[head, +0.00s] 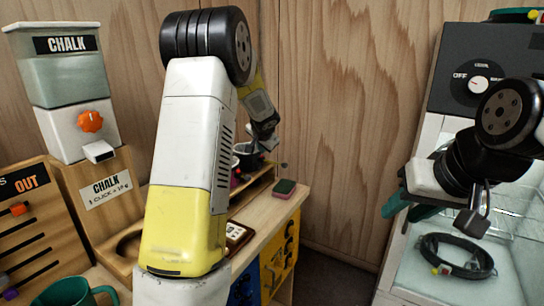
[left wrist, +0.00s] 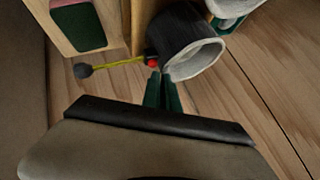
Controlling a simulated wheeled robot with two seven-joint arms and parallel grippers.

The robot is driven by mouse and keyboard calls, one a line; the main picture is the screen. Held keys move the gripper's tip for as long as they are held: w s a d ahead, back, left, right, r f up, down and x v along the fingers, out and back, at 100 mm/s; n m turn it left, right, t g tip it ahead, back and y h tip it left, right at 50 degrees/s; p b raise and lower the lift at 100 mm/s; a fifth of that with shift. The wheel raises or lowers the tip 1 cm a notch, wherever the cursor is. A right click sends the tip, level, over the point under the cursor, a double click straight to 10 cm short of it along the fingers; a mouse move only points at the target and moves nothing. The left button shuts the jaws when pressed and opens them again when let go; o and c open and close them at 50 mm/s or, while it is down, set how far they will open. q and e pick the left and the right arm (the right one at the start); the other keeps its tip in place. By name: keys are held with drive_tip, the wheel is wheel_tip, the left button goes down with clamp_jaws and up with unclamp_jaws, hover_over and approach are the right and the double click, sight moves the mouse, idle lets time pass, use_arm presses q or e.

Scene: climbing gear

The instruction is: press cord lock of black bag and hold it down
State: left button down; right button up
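The black bag (left wrist: 185,35) with its pale rim shows in the left wrist view at the upper middle. A red cord lock (left wrist: 152,62) sits at its side, on a yellow cord (left wrist: 122,65) that ends in a dark ball (left wrist: 84,71). My left gripper (left wrist: 161,74) has its green fingers close together, tips right by the cord lock. I cannot tell whether they touch or press it. In the head view the black bag (head: 247,153) is partly hidden by my left arm. My right gripper (head: 402,207) is far right, beside the glass cabinet; its finger gap is unclear.
A green pad (head: 284,188) lies on the wooden bench right of the bag. A chalk dispenser (head: 68,90) and a teal mug (head: 68,292) are at the left. A cabinet with a dial (head: 478,84) and a black strap (head: 456,257) stands at the right.

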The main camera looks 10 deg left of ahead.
use_arm(q)
drive_tip(key=shift+s+a+f, duration=0.2)
drive_tip(key=shift+f, duration=0.35)
drive_tip(key=shift+s+a+f, duration=0.15)
drive_tip(key=shift+a+f, duration=0.05)
drive_tip(key=shift+f, duration=0.3)
idle(3.0)
drive_tip(key=shift+a+r, duration=0.1)
drive_tip(key=shift+r, duration=0.2)
idle(0.3)
drive_tip(key=shift+a+r, duration=0.1)
drive_tip(key=shift+r, duration=0.5)
drive_tip(key=r, duration=0.4)
drive_tip(key=shift+w+d+r, duration=0.15)
drive_tip(key=shift+d+r, duration=0.05)
drive_tip(key=shift+d, duration=0.15)
drive_tip(key=shift+r, duration=0.1)
